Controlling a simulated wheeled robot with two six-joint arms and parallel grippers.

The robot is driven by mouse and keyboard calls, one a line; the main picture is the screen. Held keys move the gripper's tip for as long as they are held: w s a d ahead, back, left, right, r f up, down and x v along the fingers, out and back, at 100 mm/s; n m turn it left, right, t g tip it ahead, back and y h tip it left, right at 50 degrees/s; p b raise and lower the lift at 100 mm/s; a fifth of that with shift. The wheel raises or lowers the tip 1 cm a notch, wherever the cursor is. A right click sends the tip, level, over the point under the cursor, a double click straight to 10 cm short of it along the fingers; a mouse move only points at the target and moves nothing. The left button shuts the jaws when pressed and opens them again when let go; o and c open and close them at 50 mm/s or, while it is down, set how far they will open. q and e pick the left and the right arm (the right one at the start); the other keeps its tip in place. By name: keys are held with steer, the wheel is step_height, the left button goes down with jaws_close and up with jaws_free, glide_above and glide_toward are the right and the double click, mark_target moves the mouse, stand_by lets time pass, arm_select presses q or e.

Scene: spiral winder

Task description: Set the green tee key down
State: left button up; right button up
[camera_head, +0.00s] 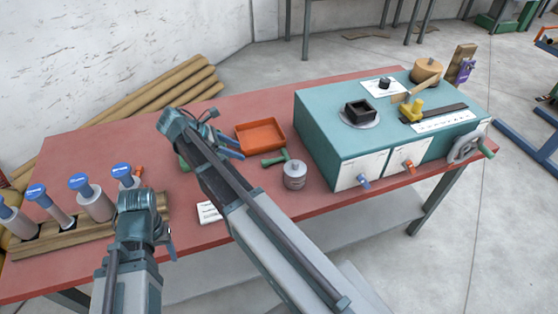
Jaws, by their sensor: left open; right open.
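The green tee key (275,160) lies on the red bench top, just in front of the orange tray and beside the grey can. My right gripper (231,147) is open, to the left of the key and apart from it, near the tray's left edge. My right arm crosses the middle of the view and hides part of the bench. My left gripper (168,242) is open at the bench's front edge, near the wooden rack, mostly hidden by its own wrist. I see nothing held in either gripper.
The orange tray (262,135) looks empty. A grey can (294,175) stands close to the key. The teal winder box (325,135) fills the right side. A wooden rack (60,236) holds several blue-capped tubes. Another green object (183,163) is partly hidden behind my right arm.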

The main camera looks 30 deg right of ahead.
steer(key=b, duration=0.4)
glide_toward(263, 161)
steer(key=shift+s+d+f, duration=0.3)
steer(key=shift+d+f, duration=0.2)
steer(key=shift+f, duration=0.05)
steer(key=shift+s+d+f, duration=0.35)
steer(key=shift+d+f, duration=0.15)
steer(key=shift+f, duration=0.05)
steer(key=shift+d+f+b, duration=0.2)
steer(key=shift+d+b, duration=0.1)
steer(key=shift+d+r, duration=0.1)
steer(key=b+x, duration=0.1)
steer(key=x, duration=0.1)
steer(key=b+x, duration=0.2)
steer(key=shift+w+f, duration=0.2)
steer(key=shift+f, duration=0.2)
steer(key=shift+d+f+b, duration=0.15)
steer(key=shift+d+b, duration=0.15)
steer(key=shift+b, duration=0.1)
steer(key=shift+c, duration=0.3)
jaws_close()
